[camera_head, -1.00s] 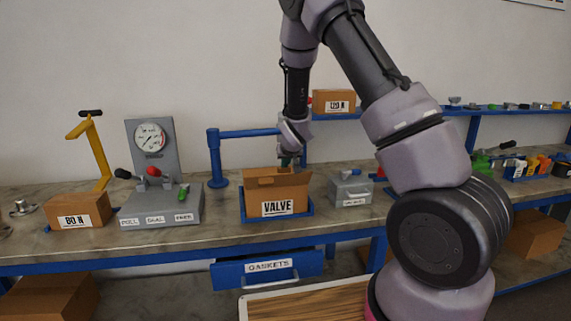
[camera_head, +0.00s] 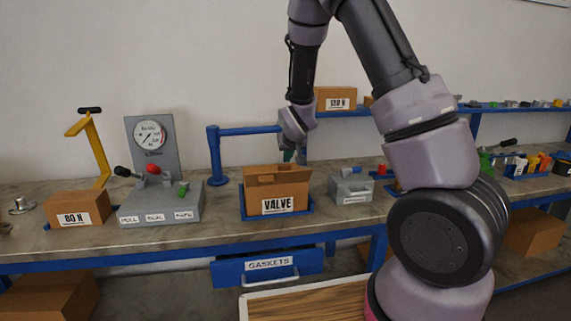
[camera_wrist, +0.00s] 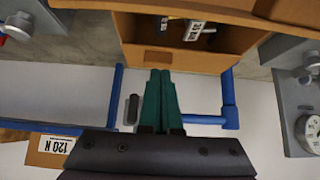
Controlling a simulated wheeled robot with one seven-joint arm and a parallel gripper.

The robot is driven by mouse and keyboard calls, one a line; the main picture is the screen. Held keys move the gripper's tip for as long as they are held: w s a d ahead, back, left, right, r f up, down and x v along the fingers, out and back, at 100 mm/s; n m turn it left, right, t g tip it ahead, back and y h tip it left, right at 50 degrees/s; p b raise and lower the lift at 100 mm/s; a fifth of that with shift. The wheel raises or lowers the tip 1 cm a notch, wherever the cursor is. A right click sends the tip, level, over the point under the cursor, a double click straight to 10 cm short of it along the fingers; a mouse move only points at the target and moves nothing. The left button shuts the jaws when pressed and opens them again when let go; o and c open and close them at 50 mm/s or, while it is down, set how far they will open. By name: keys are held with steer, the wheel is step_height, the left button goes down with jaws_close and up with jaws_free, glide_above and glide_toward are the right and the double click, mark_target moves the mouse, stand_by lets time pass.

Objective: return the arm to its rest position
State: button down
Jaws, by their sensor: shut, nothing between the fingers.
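My gripper (camera_head: 290,156) is above and just behind the open VALVE box (camera_head: 277,193) in the head view, partly hidden by my wrist. In the wrist view its green fingers (camera_wrist: 159,100) are together with nothing between them. They point toward the open VALVE box (camera_wrist: 190,62), whose inside shows at the top with a labelled item (camera_wrist: 193,31) in it. My arm reaches up and over from the right of the head view.
A blue post with a crossbar (camera_head: 217,157) stands left of my gripper. A gauge stand (camera_head: 153,157), an 80 N box (camera_head: 78,210) and a grey case (camera_head: 350,187) are on the bench. A 120 N box (camera_head: 336,99) sits on the raised shelf. The GASKETS drawer (camera_head: 268,267) is below.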

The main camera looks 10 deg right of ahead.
steer(key=s+d+r+m+g+y, duration=0.1)
steer(key=s+d+r+m, duration=0.15)
steer(key=s+r, duration=0.65)
steer(key=s+d+r+m+y, duration=0.1)
steer(key=s+d+r, duration=0.2)
steer(key=s+r, duration=0.95)
steer(key=s, duration=0.4)
steer(key=s+r, duration=0.4)
steer(key=s, duration=0.4)
steer(key=shift+d+r+m, duration=0.3)
steer(key=shift+m, duration=0.05)
